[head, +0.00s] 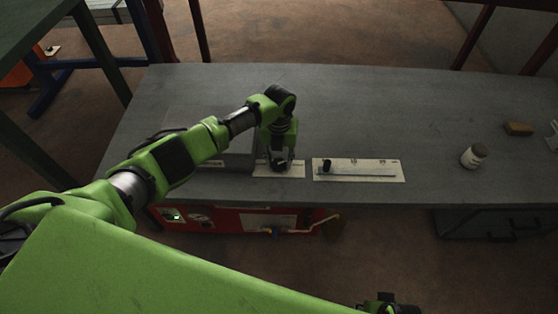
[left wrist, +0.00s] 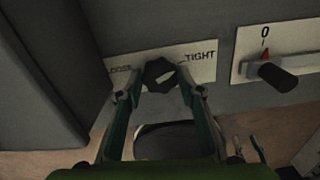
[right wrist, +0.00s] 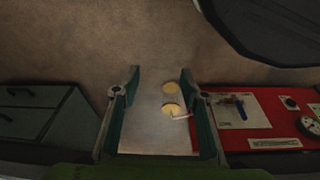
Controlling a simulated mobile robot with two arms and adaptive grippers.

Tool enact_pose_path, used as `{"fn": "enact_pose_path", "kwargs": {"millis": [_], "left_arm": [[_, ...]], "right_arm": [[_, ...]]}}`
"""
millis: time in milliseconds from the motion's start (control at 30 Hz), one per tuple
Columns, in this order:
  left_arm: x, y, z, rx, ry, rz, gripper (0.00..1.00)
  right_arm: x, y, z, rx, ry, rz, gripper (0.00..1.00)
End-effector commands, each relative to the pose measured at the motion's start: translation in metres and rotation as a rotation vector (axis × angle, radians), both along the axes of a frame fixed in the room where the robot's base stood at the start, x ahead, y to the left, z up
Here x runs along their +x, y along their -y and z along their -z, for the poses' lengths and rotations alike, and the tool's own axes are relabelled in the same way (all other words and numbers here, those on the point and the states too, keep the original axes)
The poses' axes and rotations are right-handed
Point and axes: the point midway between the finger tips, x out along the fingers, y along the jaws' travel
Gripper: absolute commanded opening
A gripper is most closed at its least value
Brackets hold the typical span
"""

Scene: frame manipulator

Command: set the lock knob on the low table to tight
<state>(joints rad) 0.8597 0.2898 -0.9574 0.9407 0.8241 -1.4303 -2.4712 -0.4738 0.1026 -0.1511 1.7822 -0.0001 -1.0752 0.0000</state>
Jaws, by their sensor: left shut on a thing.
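The lock knob (left wrist: 158,74) is dark and lobed, on a pale plate (left wrist: 198,73) with LOOSE at the left and TIGHT at the right. A light mark shows on the knob's right side, but I cannot tell exactly where it points. My left gripper (left wrist: 160,92) reaches down over the knob with a finger on each side, shut on it. In the head view the left gripper (head: 280,164) hides most of the knob above its plate (head: 264,170). My right gripper (right wrist: 160,76) is open and empty, off the front of the low table (head: 420,110).
A slider plate (head: 385,169) with a dark handle (head: 326,165) lies right of the knob. A grey box (head: 238,155) stands close on the left. A small jar (head: 473,156) and a brown block (head: 518,129) are far right. A red panel (head: 235,222) is below the front edge.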

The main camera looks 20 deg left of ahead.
Motion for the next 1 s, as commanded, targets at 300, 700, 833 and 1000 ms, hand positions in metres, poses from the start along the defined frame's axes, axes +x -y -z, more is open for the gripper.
{"fn": "enact_pose_path", "kwargs": {"millis": [300, 700, 833, 1000], "left_arm": [[-0.001, 0.001, 0.001, -0.002, -0.003, 0.144, 0.13], [-0.001, 0.001, 0.001, -0.002, -0.004, 0.184, 0.13], [-0.001, 0.001, 0.001, -0.002, -0.004, 0.183, 0.13], [-0.001, 0.001, 0.001, -0.001, -0.003, 0.183, 0.51]], "right_arm": [[-0.001, 0.001, -0.009, -0.001, -0.002, 0.001, 0.40], [0.004, 0.001, -0.015, 0.000, 0.013, 0.001, 0.40], [0.004, 0.001, -0.014, 0.000, 0.013, 0.001, 0.40], [0.005, 0.001, -0.014, -0.001, 0.013, 0.002, 0.40]]}}
